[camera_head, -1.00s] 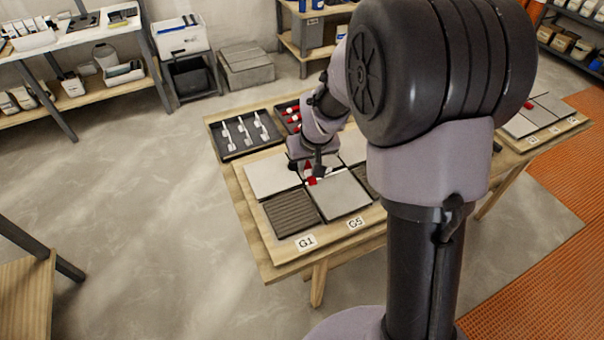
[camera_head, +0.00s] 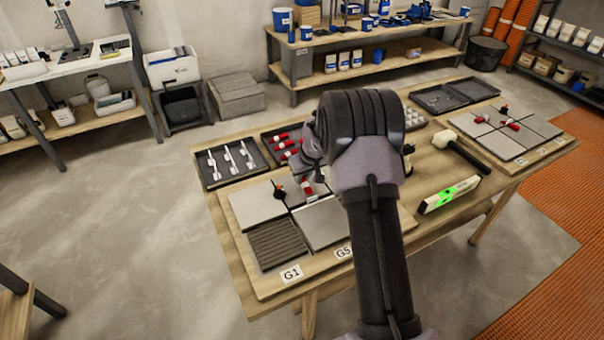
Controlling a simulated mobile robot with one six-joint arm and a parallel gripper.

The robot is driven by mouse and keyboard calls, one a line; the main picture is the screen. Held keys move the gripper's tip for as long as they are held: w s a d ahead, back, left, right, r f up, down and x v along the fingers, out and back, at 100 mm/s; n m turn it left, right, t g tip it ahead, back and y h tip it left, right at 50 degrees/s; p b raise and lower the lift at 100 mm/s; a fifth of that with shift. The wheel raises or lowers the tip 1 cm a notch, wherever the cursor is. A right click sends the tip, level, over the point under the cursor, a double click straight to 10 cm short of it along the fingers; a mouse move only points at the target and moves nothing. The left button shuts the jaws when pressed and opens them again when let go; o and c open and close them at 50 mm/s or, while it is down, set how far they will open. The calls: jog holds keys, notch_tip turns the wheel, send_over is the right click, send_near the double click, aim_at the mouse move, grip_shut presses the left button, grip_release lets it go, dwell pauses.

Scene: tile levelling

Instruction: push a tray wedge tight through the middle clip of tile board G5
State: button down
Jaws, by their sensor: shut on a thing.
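The tile board G5 (camera_head: 318,262) lies on the near left of the wooden table, with labels reading G1 and G5 at its front edge. It bears grey tiles and a ribbed dark patch. A small orange and black upright piece (camera_head: 280,191) stands at a joint between tiles. A red wedge (camera_head: 307,187) shows at the joint right of it, low over the tiles. My gripper (camera_head: 305,177) is right at this wedge, shut on it, with its fingers small and largely hidden by my arm. The clip under the wedge and how deep the wedge sits cannot be made out.
A tray of white clips (camera_head: 206,183) and a tray of red wedges (camera_head: 268,152) lie behind the board. A mallet (camera_head: 461,150) and a green-lit level (camera_head: 449,194) lie to the right. Another tile board (camera_head: 527,151) is at the far right.

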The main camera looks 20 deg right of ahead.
aim_at(308, 189)
jog(key=shift+f+b, duration=0.3)
jog(key=shift+f, duration=0.65)
jog(key=shift+f+b, duration=0.15)
jog(key=shift+b, duration=0.15)
jog(key=shift+s, duration=0.1)
jog(key=shift+s+b, duration=0.75)
jog(key=shift+s, duration=0.25)
jog(key=shift+s+b, duration=0.6)
jog(key=shift+s, duration=0.1)
jog(key=shift+d, duration=0.1)
jog(key=c, duration=1.2)
grip_release()
jog(key=shift+c, duration=0.2)
